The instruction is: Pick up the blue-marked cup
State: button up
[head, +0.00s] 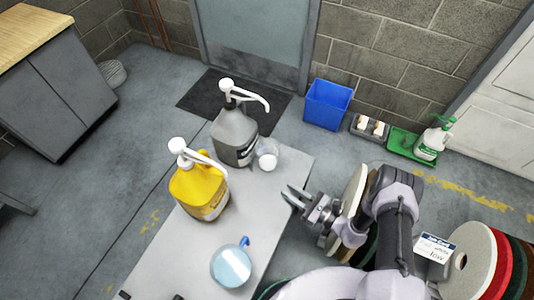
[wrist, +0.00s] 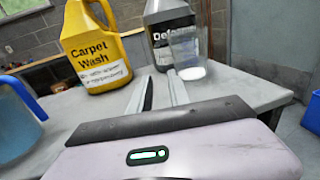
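A cup with a blue handle and pale blue contents (head: 231,266) stands on the grey table (head: 180,262) near its front; it also shows at the left edge of the wrist view (wrist: 14,122). A clear cup with white contents (head: 267,157) stands beside the grey jug; it shows in the wrist view (wrist: 187,55), with no blue mark visible. My gripper (head: 289,197) is at the table's right edge, apart from both cups. Its fingers (wrist: 162,90) are apart and empty, pointing across the table toward the jugs.
A yellow Carpet Wash pump jug (head: 201,192) and a grey pump jug (head: 236,138) stand on the table. On the floor are a blue bin (head: 327,103), a green tray with a bottle (head: 403,146) and round pads (head: 480,262). The table's middle right is clear.

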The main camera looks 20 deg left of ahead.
jog(key=b, duration=0.3)
send_near(252, 168)
jog(key=x, duration=0.4)
jog(key=shift+w+a+f, duration=0.1)
jog(key=shift+w+f, duration=0.25)
jog(key=shift+w, duration=0.1)
jog(key=b+x, duration=0.1)
jog(key=x, duration=0.2)
jog(key=b+x, duration=0.1)
jog(key=x, duration=0.1)
jog(key=shift+s+a, duration=0.1)
jog(key=shift+a, duration=0.35)
jog(key=shift+r, duration=0.1)
grip_shut()
